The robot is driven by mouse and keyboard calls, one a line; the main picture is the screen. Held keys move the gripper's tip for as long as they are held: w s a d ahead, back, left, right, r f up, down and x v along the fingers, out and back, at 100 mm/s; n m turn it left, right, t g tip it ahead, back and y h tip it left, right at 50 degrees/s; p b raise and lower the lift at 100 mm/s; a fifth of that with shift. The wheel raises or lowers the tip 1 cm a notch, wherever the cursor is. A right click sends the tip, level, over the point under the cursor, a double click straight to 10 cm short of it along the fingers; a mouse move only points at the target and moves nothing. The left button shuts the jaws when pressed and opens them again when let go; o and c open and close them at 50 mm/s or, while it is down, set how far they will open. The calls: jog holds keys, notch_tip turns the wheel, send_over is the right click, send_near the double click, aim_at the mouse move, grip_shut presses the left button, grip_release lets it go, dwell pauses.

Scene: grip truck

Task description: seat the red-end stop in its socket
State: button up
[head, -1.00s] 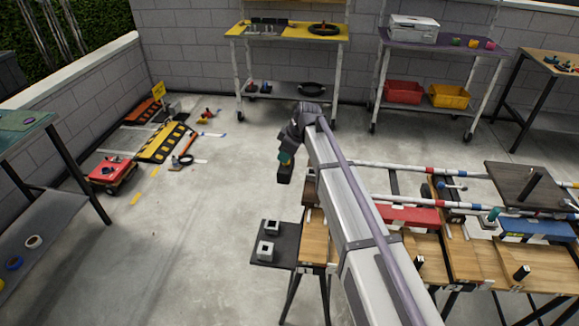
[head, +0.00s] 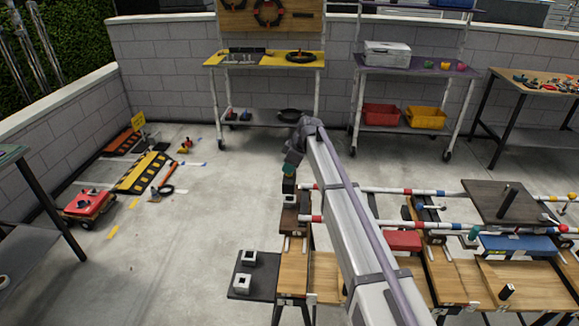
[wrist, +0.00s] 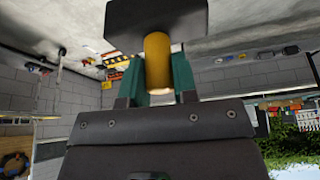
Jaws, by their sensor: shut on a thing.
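My gripper (head: 289,170) has teal fingers. In the wrist view the fingers (wrist: 157,82) are shut on the yellow stem of a stop (wrist: 157,62) with a wide dark block at its far end. In the head view the stop's dark block (head: 289,186) hangs below the fingers. Just beneath it is a pale, square socket (head: 290,200) at the left, red end of the rails, on a dark brown block. The block is at or just above the socket; I cannot tell whether they touch. No red shows on the stop itself.
Two pale square blocks with dark holes (head: 248,258) sit on a black side tray (head: 268,277), left of the wooden bench (head: 294,275). Red- and blue-banded rails (head: 385,190) run right from the bench's end. Open concrete floor lies to the left.

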aim_at(290, 177)
jog(key=shift+f+b, duration=2.6)
jog(key=shift+f, duration=0.25)
jog(key=o, duration=1.1)
jog(key=shift+c, duration=0.2)
jog(key=shift+d+r, duration=0.1)
jog(key=shift+r, duration=0.05)
jog(key=p+v, duration=1)
jog(key=shift+r, duration=0.25)
